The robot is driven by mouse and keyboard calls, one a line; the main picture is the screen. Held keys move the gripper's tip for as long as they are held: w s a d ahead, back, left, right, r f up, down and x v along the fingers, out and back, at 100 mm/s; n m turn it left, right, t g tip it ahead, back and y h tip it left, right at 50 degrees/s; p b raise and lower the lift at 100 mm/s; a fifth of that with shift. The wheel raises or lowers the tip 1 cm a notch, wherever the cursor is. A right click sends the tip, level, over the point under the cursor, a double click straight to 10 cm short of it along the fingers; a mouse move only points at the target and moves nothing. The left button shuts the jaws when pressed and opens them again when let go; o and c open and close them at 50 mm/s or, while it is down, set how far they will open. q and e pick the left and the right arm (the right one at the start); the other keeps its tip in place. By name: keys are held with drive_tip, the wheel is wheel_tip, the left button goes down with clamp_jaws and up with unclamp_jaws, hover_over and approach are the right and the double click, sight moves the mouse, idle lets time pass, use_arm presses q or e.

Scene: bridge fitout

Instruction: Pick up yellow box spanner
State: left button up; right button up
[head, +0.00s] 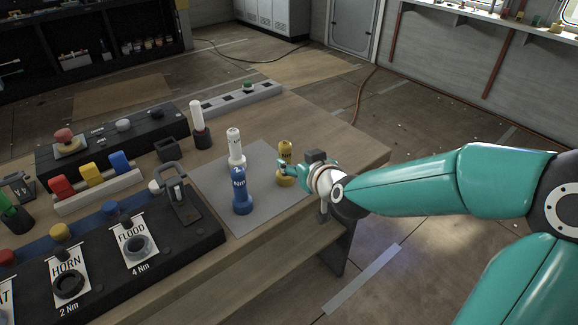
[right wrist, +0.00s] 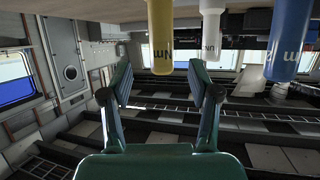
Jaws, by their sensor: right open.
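The yellow box spanner (head: 286,150) stands upright near the right edge of the grey mat (head: 222,187) on the workbench. My right gripper (head: 288,168) is just to its right, low over the bench, with its fingers close to the spanner and partly covering it. In the right wrist view, which looks upside down, the open right gripper (right wrist: 160,84) has nothing between its fingertips. The yellow spanner (right wrist: 161,36) shows above the gap, centred between the fingers; contact cannot be told. My left gripper is not in view.
A blue spanner (head: 241,193) and a white spanner (head: 234,147) stand upright on the mat, left of the yellow one. A black panel (head: 190,238) with labelled knobs lies to the left. A white cylinder in a dark holder (head: 201,139) stands behind. The bench's right edge is close to my gripper.

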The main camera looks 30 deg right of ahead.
sight(288, 156)
drive_tip(key=shift+p+x, duration=0.4)
drive_tip(key=shift+x, duration=3.35)
drive_tip(key=shift+a, duration=0.1)
clamp_jaws()
